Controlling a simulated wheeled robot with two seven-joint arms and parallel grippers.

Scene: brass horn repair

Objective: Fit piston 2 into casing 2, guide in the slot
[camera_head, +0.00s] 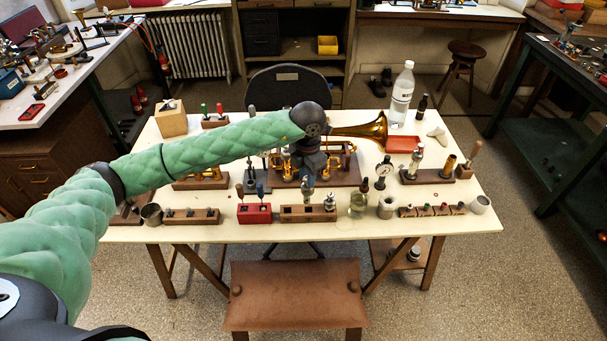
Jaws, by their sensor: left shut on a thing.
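My left arm reaches across the table, and its gripper (308,177) points down near the table's middle. It is shut on a small silvery piston (308,194), which stands upright at or just above a wooden rack (297,214). I cannot tell whether the piston touches the rack. Another silvery part (330,200) stands at the rack's right end. The brass horn (365,131) lies behind my gripper, its bell to the right. Its valve casings are mostly hidden by my wrist, so casing 2 and its slot cannot be made out. My right gripper is not in view.
A red block (254,213) with tools stands left of the rack. A tall clear bottle (402,97) is at the back. The table's front strip (300,234) is mostly clear.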

